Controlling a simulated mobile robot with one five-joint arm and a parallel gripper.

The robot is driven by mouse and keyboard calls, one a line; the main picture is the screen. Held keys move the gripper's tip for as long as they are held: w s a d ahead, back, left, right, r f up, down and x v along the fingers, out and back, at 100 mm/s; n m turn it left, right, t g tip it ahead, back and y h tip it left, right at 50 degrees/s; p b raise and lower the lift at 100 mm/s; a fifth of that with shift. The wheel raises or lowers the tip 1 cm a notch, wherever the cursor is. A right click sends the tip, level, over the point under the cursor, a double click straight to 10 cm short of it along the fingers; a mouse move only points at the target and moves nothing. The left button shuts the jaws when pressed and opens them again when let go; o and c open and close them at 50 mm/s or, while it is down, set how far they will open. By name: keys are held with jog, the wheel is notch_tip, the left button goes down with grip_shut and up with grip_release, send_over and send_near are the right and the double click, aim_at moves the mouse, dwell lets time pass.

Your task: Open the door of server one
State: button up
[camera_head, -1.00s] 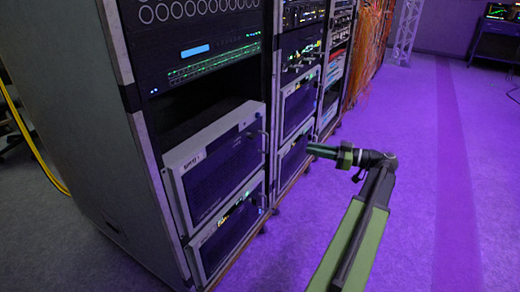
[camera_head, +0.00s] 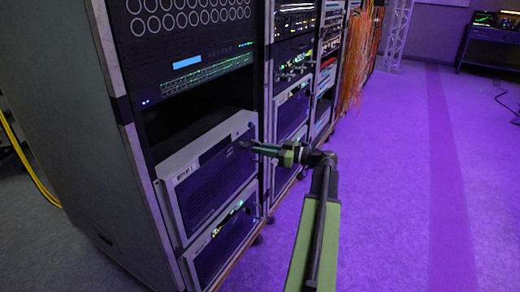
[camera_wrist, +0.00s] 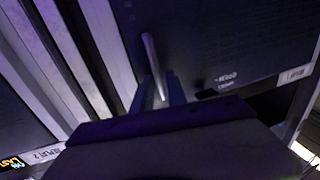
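Server one is the upper silver-framed box (camera_head: 208,180) low in the near rack in the head view, with a small label at its front left that is too blurred to read surely. Its dark mesh door looks closed. My gripper (camera_head: 246,146) is at the right edge of this door, where the handle is mostly hidden behind the fingers. In the wrist view the pale bar handle (camera_wrist: 152,62) stands in front of the dark panel, its lower end between my two fingers (camera_wrist: 161,88). The fingers look apart, with a gap around the bar.
A second silver-framed box (camera_head: 222,245) sits directly below. More racks (camera_head: 290,110) with handled boxes stand beyond, close to my gripper's right, and orange cables (camera_head: 358,60) hang farther back. The purple-lit floor (camera_head: 400,190) to the right is clear.

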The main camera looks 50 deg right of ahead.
jog(key=shift+w+a, duration=0.1)
jog(key=shift+w, duration=0.05)
grip_shut()
dwell(1.3)
